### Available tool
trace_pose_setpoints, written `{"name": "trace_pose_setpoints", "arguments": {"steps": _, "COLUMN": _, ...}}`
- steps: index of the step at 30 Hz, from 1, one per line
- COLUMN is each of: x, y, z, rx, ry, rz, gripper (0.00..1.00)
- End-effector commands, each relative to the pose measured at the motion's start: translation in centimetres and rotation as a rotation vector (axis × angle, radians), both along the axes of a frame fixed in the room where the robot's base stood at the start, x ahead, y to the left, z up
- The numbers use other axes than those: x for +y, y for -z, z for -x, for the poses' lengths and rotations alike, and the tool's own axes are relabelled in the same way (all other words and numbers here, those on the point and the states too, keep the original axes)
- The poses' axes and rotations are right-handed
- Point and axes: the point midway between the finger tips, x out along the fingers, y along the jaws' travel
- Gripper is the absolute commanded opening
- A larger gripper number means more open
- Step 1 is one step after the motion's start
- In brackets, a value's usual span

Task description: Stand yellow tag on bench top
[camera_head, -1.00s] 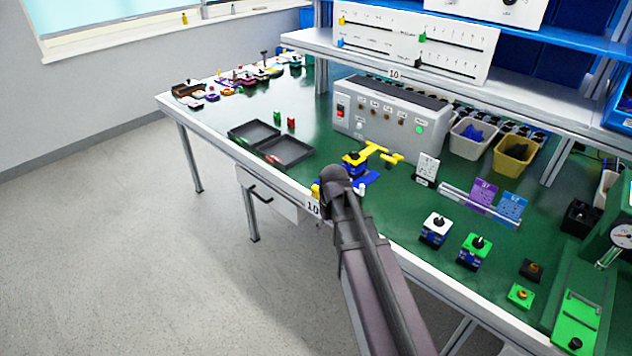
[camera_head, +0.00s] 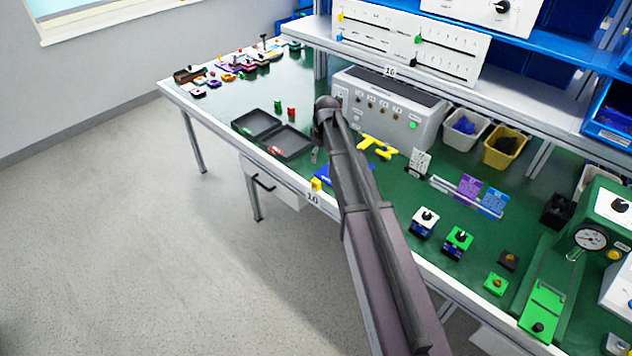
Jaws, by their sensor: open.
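A small yellow piece (camera_head: 317,184), which may be the yellow tag, is at the front edge of the green bench top (camera_head: 395,205), just above the white "10" label. It is too small to tell whether it stands upright or lies flat. My gripper (camera_head: 315,155) is open, over the bench just right of the dark trays. It is above and apart from the yellow piece in the picture. My arm hides part of a blue plate (camera_head: 330,174) behind it. A larger yellow T-shaped piece (camera_head: 378,146) lies right of my arm.
Two dark trays (camera_head: 256,124) lie left of my gripper. A grey control box (camera_head: 400,108) and bins (camera_head: 505,146) stand behind. Switch blocks (camera_head: 424,222) and a gauge stand (camera_head: 590,238) are at the right. Open green bench lies left of the box.

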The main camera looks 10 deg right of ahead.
Motion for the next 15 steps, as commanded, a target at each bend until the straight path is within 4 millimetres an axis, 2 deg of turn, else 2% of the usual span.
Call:
{"name": "trace_pose_setpoints", "arguments": {"steps": 10, "x": 0.1, "y": 0.2, "z": 0.0, "rx": 0.000, "ry": 0.001, "rz": 0.000, "gripper": 0.71}}
{"name": "trace_pose_setpoints", "arguments": {"steps": 15, "x": 0.2, "y": 1.1, "z": 0.0, "rx": 0.000, "ry": 0.000, "rz": 0.000, "gripper": 0.71}}
